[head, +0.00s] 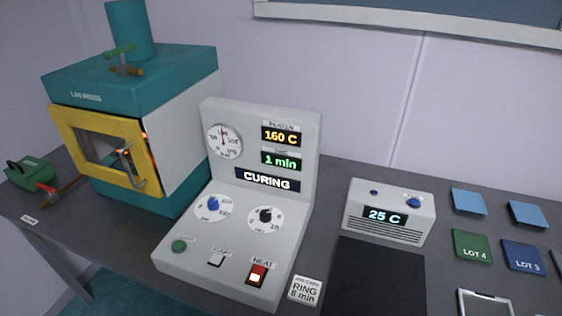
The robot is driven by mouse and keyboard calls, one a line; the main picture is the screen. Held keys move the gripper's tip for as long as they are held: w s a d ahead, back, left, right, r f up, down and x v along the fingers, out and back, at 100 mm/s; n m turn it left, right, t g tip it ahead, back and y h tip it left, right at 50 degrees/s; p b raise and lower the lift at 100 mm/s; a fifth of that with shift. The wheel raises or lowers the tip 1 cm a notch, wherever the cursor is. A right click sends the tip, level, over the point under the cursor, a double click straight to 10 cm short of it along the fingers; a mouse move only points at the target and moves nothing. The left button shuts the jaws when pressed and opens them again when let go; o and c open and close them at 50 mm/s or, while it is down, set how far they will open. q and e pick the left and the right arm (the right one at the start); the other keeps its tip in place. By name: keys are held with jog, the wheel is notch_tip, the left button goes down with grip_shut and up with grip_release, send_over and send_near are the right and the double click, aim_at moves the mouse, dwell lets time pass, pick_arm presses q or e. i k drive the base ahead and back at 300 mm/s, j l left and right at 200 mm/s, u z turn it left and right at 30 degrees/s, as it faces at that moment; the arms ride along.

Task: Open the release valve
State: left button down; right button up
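No label in view lets me read "release valve", so I cannot tell for sure which part it is. A small green unit (30,172) with a black handle sits at the far left. A red lever (47,191) is on its right side, next to a brown pipe (68,188) running towards the press. A brass fitting with a green handle (121,54) is on top of the teal press (120,85). Neither gripper is in view.
A grey control panel (307,152) stands in the middle, showing 160 C, 1 min and CURING. A 25 C box (360,230) and a black mat (376,280) are to its right. Blue and green squares (473,246) lie at far right. A small tag (30,219) lies at the left edge.

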aim_at(50, 191)
jog(key=u, duration=1.5)
jog(key=i+j, duration=0.25)
jog(key=j, duration=0.2)
jog(key=i+j, duration=0.3)
jog(key=j, duration=0.15)
jog(key=i+j, duration=0.25)
jog(key=j, duration=0.25)
jog(key=i+j+u, duration=0.1)
jog(key=i+j, duration=0.15)
jog(key=j, duration=0.2)
